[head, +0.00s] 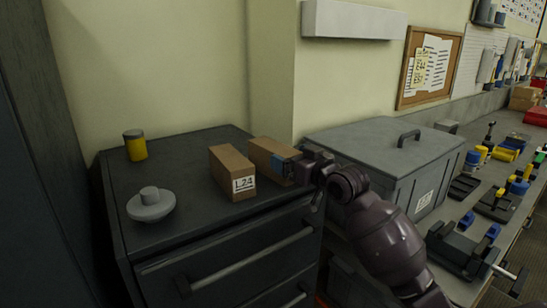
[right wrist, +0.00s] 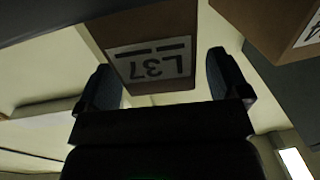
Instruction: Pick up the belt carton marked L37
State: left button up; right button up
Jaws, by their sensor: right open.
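The belt carton marked L37 (right wrist: 165,25) is a brown box, and its label shows upside down in the right wrist view. In the head view the carton (head: 262,148) lies on the dark cabinet top, its label end hidden by my right gripper (head: 286,166). The gripper is open, with its blue-padded fingers on either side of the carton's label end in the right wrist view (right wrist: 166,82). I cannot tell whether the pads touch it. A similar carton marked L24 (head: 230,170) stands just left of it. My left gripper is not in view.
On the cabinet (head: 190,214) stand a yellow jar with a dark lid (head: 136,148) and a grey knobbed disc (head: 151,206). A workbench with several tools lies beyond. The wall is close behind.

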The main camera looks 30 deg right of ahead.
jog(key=shift+w+a, duration=0.1)
jog(key=shift+w, duration=0.45)
